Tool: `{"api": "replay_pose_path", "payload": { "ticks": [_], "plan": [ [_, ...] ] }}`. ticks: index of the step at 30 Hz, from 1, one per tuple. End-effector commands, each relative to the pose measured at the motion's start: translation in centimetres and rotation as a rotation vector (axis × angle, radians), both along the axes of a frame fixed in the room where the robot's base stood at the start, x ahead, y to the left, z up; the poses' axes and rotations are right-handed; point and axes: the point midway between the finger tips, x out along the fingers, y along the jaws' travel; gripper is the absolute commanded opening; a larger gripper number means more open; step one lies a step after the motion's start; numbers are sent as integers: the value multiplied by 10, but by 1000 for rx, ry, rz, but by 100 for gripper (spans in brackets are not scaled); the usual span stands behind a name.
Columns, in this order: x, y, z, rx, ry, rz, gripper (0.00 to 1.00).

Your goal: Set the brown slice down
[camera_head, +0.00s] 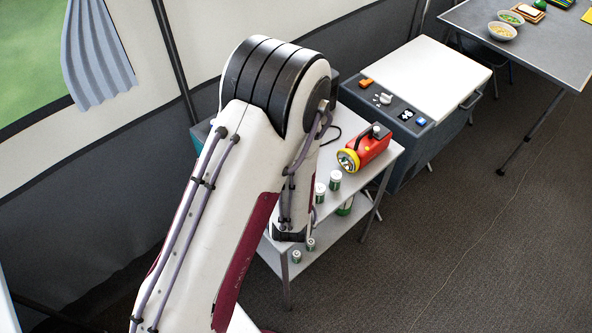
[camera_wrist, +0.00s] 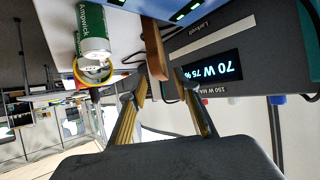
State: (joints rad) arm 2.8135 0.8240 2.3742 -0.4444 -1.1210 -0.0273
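The brown slice (camera_wrist: 155,48) is a narrow brown piece at the top middle of the wrist view. Its near end lies between the two fingertips of my gripper (camera_wrist: 160,82), which appears shut on it, with at most a narrow gap on the right. The slice's far end shows against a white tabletop (camera_wrist: 125,12); I cannot tell whether it touches. In the head view my arm hides my gripper and the slice.
A white-topped cabinet (camera_head: 428,75) and grey table (camera_head: 535,45) stand beyond.

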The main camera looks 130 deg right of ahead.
Motion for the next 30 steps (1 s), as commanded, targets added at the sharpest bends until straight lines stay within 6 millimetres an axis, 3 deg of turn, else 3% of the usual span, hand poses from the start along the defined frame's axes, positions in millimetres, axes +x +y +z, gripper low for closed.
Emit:
{"api": "replay_pose_path", "payload": {
  "ticks": [30],
  "plan": [
    [-17,-18,-13,0,1,0,31]
  ]
}}
